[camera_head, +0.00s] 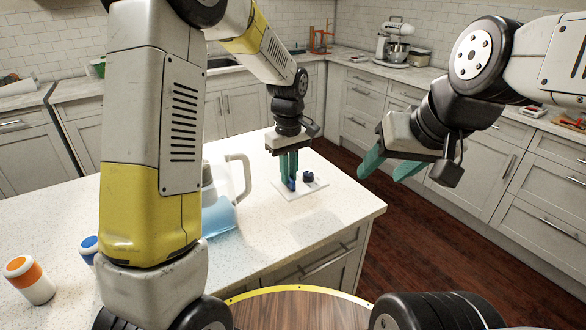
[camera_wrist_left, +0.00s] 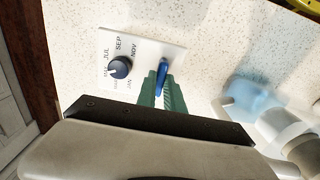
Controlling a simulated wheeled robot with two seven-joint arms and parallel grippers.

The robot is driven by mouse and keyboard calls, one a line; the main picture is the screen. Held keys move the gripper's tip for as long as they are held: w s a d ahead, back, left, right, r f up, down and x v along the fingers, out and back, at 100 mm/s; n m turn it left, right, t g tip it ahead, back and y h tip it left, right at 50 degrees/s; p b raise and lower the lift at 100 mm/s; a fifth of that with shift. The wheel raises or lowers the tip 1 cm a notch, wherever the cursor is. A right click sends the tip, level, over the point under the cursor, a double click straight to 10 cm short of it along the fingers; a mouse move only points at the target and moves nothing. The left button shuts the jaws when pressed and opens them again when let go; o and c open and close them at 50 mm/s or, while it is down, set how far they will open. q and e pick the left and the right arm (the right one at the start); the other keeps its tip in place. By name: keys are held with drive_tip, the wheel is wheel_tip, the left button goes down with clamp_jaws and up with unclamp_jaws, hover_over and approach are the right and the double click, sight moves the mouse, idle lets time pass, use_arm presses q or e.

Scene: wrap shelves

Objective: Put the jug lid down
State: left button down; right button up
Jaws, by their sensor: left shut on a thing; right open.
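In the left wrist view the blue piece (camera_wrist_left: 162,76) sticks out between the green fingers (camera_wrist_left: 161,97), over the right part of a white plate (camera_wrist_left: 141,49). Whether it touches the plate I cannot tell. The jug (camera_head: 240,178), clear with blue liquid and a pale handle, stands left of my left gripper; it partly shows in the left wrist view (camera_wrist_left: 252,97). My right gripper (camera_head: 388,168) is open and empty, off the counter's right side.
The white plate (camera_head: 290,194) carries month labels and a dark blue knob (camera_head: 308,176). An orange-banded container (camera_head: 28,279) and a blue-topped one (camera_head: 89,246) stand at the left of the speckled counter (camera_head: 345,205). The counter is clear in front of the plate.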

sight(300, 180)
use_arm(q)
drive_tip(key=w, duration=0.3)
drive_tip(key=shift+w+d+f, duration=0.1)
drive_tip(key=shift+w+f, duration=0.05)
drive_tip(key=shift+w, duration=0.15)
drive_tip(key=shift+f, duration=1.75)
drive_tip(key=shift+f, duration=0.1)
drive_tip(key=c, duration=1.5)
unclamp_jaws()
drive_tip(key=shift+o, duration=0.2)
